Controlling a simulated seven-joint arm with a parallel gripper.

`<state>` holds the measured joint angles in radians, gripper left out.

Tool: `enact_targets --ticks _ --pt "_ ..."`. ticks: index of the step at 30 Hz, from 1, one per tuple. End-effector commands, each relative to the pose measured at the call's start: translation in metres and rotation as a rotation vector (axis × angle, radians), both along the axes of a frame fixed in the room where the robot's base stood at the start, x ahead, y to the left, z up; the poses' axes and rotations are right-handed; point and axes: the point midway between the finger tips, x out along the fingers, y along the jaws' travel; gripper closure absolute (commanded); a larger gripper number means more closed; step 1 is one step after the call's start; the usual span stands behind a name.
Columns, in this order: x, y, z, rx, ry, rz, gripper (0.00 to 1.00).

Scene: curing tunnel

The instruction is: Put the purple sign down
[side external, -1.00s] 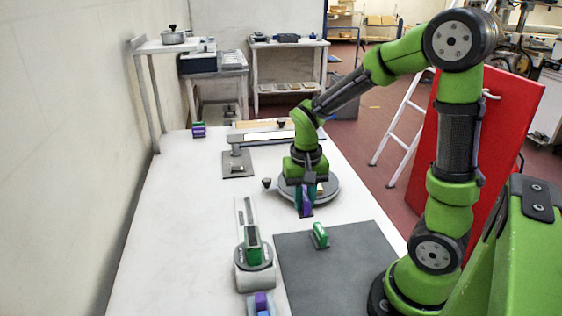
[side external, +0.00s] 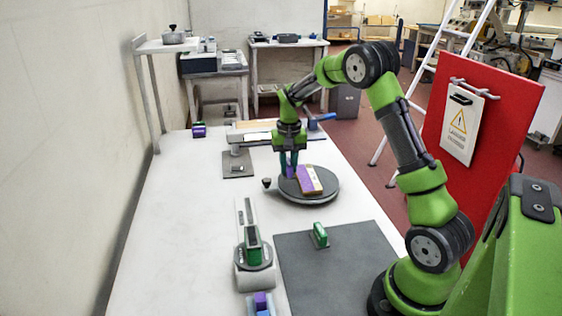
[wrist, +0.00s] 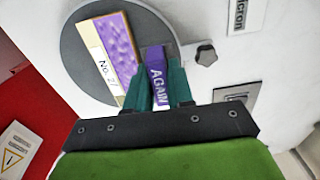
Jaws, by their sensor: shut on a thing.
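My gripper (side external: 289,166) is shut on the purple sign (side external: 290,173) and holds it at the left part of the round grey turntable (side external: 327,192). In the wrist view the purple sign (wrist: 157,72) stands between my teal fingers (wrist: 159,84), with the word AGAIN readable on it. A purple and cream plate (side external: 308,181) marked No. 27 lies on the turntable, just beside the sign. The plate also shows in the wrist view (wrist: 117,45). I cannot tell whether the sign's lower edge touches the turntable.
A dark knob (side external: 267,183) stands at the turntable's left. A green sign (side external: 320,235) stands on the dark mat (side external: 345,270). A grey device (side external: 253,268) is left of the mat. The table's left side is clear.

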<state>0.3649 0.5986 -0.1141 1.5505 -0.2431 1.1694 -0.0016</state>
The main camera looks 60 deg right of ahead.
Motion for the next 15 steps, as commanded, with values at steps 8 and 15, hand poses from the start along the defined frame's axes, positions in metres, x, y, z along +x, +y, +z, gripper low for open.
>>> enact_targets --ticks 8,15 --pt "0.011 -0.005 -0.014 0.002 0.003 0.000 1.00" --pt "0.012 -0.006 -0.037 0.000 0.000 0.000 1.00"
